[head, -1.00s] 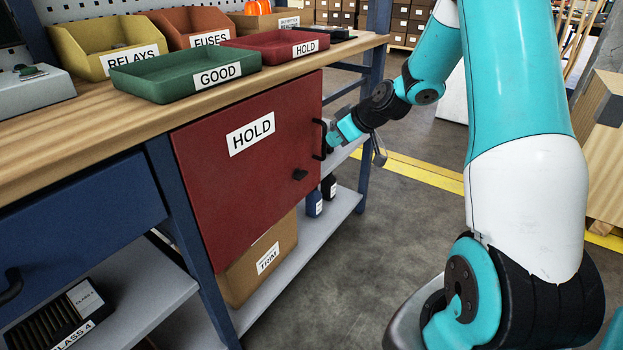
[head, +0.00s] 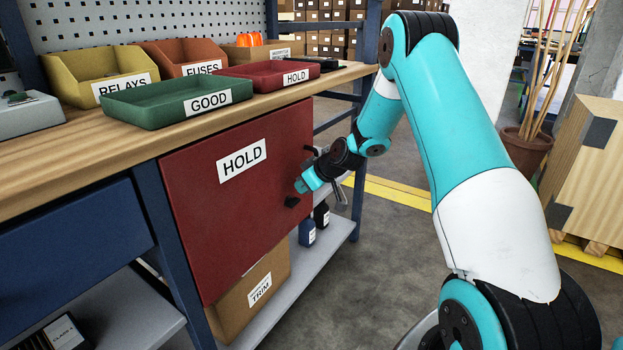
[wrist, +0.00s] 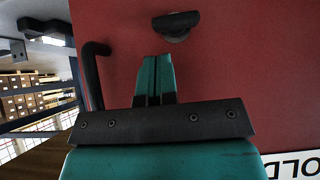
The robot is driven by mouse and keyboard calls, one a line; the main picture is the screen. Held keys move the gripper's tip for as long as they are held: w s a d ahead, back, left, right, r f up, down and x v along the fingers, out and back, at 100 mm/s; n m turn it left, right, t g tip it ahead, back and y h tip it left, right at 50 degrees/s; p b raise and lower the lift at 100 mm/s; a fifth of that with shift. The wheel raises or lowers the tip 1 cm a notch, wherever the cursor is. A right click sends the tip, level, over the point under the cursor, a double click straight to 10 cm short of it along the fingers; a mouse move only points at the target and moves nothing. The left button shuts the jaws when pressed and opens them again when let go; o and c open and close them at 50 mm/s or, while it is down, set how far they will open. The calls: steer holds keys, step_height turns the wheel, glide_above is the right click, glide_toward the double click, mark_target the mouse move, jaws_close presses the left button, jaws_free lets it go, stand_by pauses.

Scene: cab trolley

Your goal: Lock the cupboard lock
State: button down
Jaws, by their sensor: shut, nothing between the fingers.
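The red cupboard door (head: 215,210) carries a HOLD label and looks closed in the head view. The cupboard lock is a small black knob (head: 292,202) low on the door near its right edge; it also shows in the wrist view (wrist: 176,25) as a dark turn piece on a round base. The black door handle (wrist: 95,75) is beside my gripper in the wrist view. My gripper (wrist: 157,60) is shut and empty, its teal fingertips pointing toward the lock and apart from it. In the head view my gripper (head: 302,186) is just above the lock, partly hiding the handle.
The bench top holds a green GOOD tray (head: 165,102), a red HOLD tray (head: 280,78) and yellow and orange bins. A TRIM carton (head: 250,295) and bottles (head: 307,232) stand on the shelf below.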

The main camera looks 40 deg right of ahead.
step_height(320, 180, down, 2)
steer(key=shift+f, duration=0.2)
steer(key=shift+d+f, duration=0.15)
steer(key=shift+d, duration=0.2)
stand_by(0.8)
